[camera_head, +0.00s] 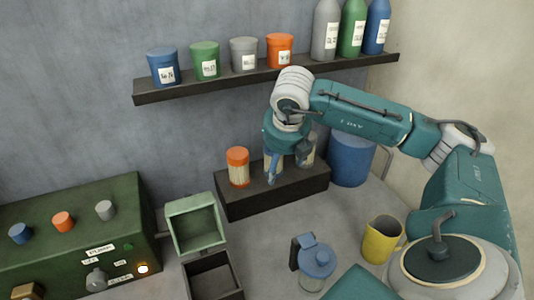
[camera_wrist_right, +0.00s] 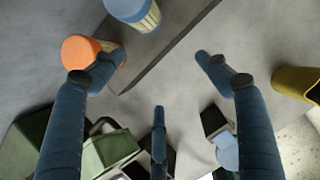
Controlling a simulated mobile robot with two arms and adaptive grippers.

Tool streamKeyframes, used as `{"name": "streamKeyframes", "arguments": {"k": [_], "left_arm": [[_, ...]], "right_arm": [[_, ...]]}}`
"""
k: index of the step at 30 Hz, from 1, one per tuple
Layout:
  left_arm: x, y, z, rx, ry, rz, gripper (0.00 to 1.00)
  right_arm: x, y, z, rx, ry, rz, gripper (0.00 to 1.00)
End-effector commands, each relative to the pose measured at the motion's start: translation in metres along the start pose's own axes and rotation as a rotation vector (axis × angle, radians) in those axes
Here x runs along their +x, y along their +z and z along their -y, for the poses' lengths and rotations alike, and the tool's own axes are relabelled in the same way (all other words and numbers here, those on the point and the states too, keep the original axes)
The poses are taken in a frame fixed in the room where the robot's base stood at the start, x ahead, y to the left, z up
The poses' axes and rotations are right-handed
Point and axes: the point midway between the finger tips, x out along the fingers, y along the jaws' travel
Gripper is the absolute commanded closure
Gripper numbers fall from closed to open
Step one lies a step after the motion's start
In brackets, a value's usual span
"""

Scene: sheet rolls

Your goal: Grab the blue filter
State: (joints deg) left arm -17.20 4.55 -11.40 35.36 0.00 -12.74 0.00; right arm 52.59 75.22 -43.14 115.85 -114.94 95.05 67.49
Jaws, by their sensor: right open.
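The blue filter (camera_wrist_right: 134,11), with a blue cap and cream pleated sides, is at the top edge of the right wrist view, partly cut off. It stands on the low dark block (camera_head: 285,194), beside an orange-capped filter (camera_head: 238,167). The orange cap (camera_wrist_right: 82,52) also shows in the right wrist view, close to one fingertip; I cannot tell whether they touch. My right gripper (camera_head: 287,160) is open over the block, fingers pointing down, and hides much of the filters there. Its spread fingers (camera_wrist_right: 154,76) hold nothing. My left gripper is out of view.
A wall shelf (camera_head: 215,89) with several cans and bottles is above. A large blue container (camera_head: 350,160) is right of the block. A yellow jug (camera_head: 381,241), a blue-lidded jar (camera_head: 317,262), an open green box (camera_head: 193,225) and a green control box (camera_head: 75,235) stand in front.

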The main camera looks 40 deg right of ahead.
Motion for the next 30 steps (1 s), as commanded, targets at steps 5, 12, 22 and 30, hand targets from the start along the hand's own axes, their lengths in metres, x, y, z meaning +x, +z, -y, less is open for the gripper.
{"name": "streamKeyframes", "arguments": {"k": [5, 12, 22, 30], "left_arm": [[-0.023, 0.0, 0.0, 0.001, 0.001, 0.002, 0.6], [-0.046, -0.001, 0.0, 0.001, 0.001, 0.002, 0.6], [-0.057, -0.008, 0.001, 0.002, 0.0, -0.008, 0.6], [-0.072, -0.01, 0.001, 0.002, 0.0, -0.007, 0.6]], "right_arm": [[0.008, 0.035, 0.0, 0.006, -0.001, -0.003, 0.25], [0.028, 0.081, 0.0, 0.005, -0.001, -0.002, 0.25], [0.045, 0.104, 0.001, 0.001, -0.001, -0.002, 0.25], [0.081, 0.104, 0.001, 0.002, -0.002, -0.004, 0.25]]}}
